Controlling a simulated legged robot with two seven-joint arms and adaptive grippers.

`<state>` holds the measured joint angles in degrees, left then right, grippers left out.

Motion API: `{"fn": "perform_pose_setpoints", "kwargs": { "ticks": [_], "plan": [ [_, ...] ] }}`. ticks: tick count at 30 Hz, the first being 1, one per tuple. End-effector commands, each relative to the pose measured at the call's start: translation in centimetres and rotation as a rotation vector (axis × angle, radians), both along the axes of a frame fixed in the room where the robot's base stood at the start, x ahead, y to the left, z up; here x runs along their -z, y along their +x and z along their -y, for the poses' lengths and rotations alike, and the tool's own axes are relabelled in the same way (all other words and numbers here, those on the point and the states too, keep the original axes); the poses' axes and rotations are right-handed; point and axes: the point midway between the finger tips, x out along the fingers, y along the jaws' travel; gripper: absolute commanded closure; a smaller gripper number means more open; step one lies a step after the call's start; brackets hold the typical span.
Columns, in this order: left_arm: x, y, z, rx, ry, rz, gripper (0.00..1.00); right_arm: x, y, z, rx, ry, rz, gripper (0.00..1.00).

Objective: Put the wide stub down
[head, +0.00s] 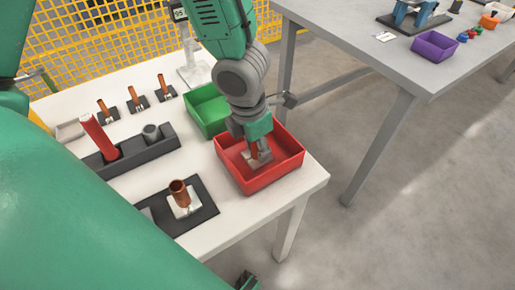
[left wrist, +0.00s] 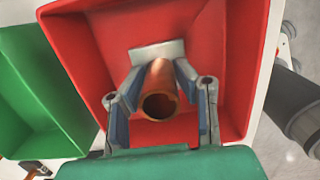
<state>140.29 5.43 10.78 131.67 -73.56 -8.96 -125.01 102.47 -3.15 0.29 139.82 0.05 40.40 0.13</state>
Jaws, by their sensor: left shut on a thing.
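My left gripper (head: 258,158) reaches down into the red bin (head: 284,172) near the table's right corner. It is shut on the wide stub (head: 254,149), a copper tube with a pale plate at its end. In the left wrist view, the fingers (left wrist: 160,105) lie on both sides of the stub (left wrist: 158,88), and its open end faces the camera. The plate (left wrist: 157,52) is at the tube's far end, inside the red bin (left wrist: 90,50). I cannot tell whether the plate touches the bin floor. My right gripper is not clearly seen.
A green bin (head: 208,110) stands beside the red one. Another copper stub (head: 179,194) stands on a dark mat (head: 205,210). A dark holder (head: 160,146) carries a red cylinder (head: 100,137). Several thin stubs stand behind. A second table (head: 350,45) is at the right.

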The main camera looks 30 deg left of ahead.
Motion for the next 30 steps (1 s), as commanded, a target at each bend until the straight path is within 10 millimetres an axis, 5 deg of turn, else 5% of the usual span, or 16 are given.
{"fn": "perform_pose_setpoints", "kwargs": {
  "ticks": [7,8,9,20,30],
  "plan": [
    [0.2,0.0,0.2,0.002,0.003,0.000,1.00,0.1,0.0,0.0,0.000,0.000,0.001,0.53],
    [0.2,0.0,0.2,0.002,0.004,-0.001,0.68,0.0,0.0,0.0,0.000,0.000,0.001,0.53],
    [0.1,0.0,0.2,0.002,0.002,0.000,0.54,0.0,0.0,0.0,0.000,0.000,0.000,0.53],
    [-0.2,0.0,0.0,-0.001,-0.001,0.000,0.54,-0.2,0.0,0.0,0.001,0.000,0.000,0.53],
    [-6.3,-0.6,-0.2,-0.002,-0.002,0.002,0.54,-4.4,0.0,0.0,0.000,0.000,0.001,0.53]
  ]
}}
